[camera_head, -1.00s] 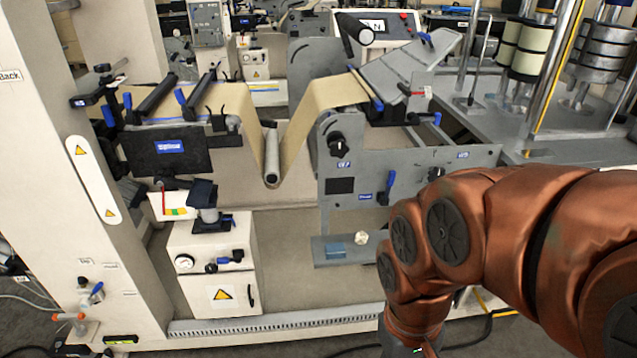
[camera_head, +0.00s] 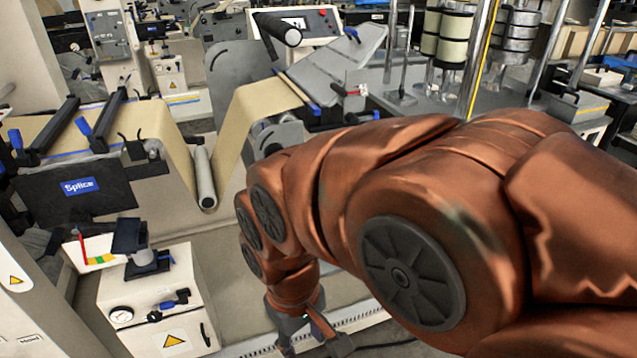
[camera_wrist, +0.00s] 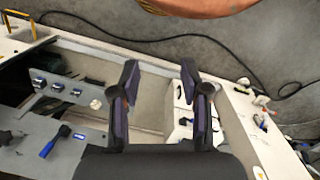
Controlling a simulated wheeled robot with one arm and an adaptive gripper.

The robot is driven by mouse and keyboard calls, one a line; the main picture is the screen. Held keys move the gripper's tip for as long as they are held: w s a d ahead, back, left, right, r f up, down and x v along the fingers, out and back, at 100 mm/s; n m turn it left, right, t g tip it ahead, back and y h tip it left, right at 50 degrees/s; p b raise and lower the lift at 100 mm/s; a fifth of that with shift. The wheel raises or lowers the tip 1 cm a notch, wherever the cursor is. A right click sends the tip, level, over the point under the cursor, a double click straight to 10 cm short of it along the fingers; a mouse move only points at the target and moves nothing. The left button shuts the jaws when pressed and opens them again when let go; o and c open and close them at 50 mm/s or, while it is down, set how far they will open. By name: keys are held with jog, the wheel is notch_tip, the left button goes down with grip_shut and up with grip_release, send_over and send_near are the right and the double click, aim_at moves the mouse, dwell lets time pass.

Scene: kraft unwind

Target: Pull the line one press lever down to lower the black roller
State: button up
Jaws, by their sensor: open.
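My gripper (camera_head: 308,335) hangs low at the bottom of the head view, below my copper arm. In the wrist view my gripper (camera_wrist: 158,82) is open, with nothing between its two dark fingers. In the wrist view a blue-handled lever (camera_wrist: 52,142) sits on a grey panel (camera_wrist: 28,138), left of and apart from the fingers. I cannot tell whether it is the line one press lever. My arm hides most of the machine's front panel in the head view.
A brown paper web (camera_head: 245,120) dips around a grey roller (camera_head: 205,178). A white cabinet (camera_head: 150,300) with a gauge stands at lower left, left of my gripper. A black cable (camera_wrist: 150,38) lies on the open grey floor.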

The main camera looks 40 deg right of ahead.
jog(key=w+d+f+n+t+h+b, duration=0.1)
jog(key=w+d+f+t+h+b, duration=0.15)
jog(key=w+d, duration=0.45)
jog(key=w+d+f+t+h+b, duration=0.1)
jog(key=w+d+t+h+b, duration=0.1)
jog(key=w+d+b, duration=0.35)
jog(key=w+d+r+n+t+h+b, duration=0.25)
jog(key=w+d+n+h+b, duration=0.2)
jog(key=d, duration=0.75)
jog(key=w+d+r+n+t+h+b, duration=0.1)
jog(key=w+d+n+t+h+b, duration=0.3)
jog(key=d, duration=0.8)
jog(key=w+d+f+n+t+y+b, duration=0.1)
jog(key=w+f+n+t+y+b, duration=0.2)
jog(key=n, duration=0.7)
jog(key=w+d+f+n+t+y+b, duration=0.2)
jog(key=w+f+n+t+y+b, duration=0.2)
jog(key=f+n+b, duration=0.3)
jog(key=w+f+n, duration=0.1)
jog(key=n, duration=0.3)
jog(key=shift+w+d+f+y+b, duration=0.15)
jog(key=shift+w+f+y+b, duration=0.15)
jog(key=shift+f, duration=0.1)
jog(key=shift+n, duration=0.25)
jog(key=shift+b+x, duration=0.35)
jog(key=shift+x, duration=3.45)
jog(key=shift+s, duration=0.1)
